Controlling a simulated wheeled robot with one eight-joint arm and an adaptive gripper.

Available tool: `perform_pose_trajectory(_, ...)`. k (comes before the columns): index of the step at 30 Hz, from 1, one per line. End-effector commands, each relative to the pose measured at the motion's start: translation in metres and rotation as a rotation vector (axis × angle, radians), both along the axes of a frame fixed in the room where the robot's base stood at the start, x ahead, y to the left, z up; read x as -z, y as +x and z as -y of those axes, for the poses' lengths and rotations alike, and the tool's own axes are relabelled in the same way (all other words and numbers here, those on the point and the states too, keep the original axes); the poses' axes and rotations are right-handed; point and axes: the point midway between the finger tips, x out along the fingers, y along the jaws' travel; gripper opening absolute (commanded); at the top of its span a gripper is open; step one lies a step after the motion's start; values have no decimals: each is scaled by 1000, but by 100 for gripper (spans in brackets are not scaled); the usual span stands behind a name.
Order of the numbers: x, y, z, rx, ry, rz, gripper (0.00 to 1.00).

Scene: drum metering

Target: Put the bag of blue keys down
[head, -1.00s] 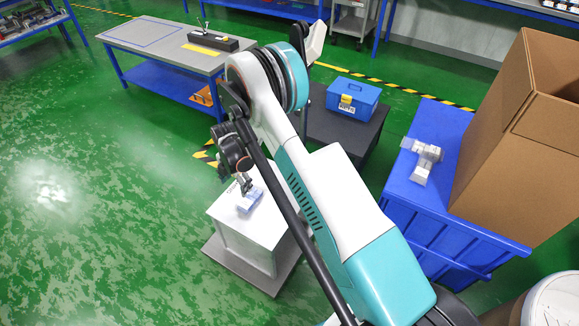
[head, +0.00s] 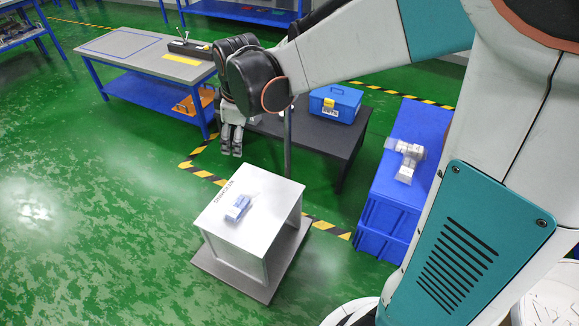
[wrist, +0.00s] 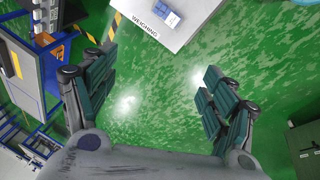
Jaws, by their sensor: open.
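The bag of blue keys (head: 238,208) lies on top of the white weighing stand (head: 265,228). It is a small clear bag with blue and white contents. In the wrist view the bag (wrist: 167,18) lies near the top edge, on the stand top marked WEIGHING (wrist: 185,38). My gripper (head: 231,140) hangs above and behind the stand in the head view, apart from the bag. In the wrist view my gripper (wrist: 155,95) has its fingers spread wide, with only green floor between them.
A black table with a blue toolbox (head: 336,102) stands behind the stand. A blue crate (head: 385,200) with white fittings (head: 406,157) on top is at the right. A grey workbench (head: 130,50) is at the back left. Floor at the left is clear.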

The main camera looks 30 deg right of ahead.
Motion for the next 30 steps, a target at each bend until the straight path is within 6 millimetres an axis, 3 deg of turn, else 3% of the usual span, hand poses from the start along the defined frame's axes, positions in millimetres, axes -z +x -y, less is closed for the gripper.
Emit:
perform_pose_trajectory(6,-38,-59,13,231,88,65,78)
perform_pose_trajectory(12,-57,-111,23,440,182,124,78)
perform_pose_trajectory(21,-60,-183,35,733,340,205,78)
perform_pose_trajectory(30,-52,-215,39,882,434,244,78)
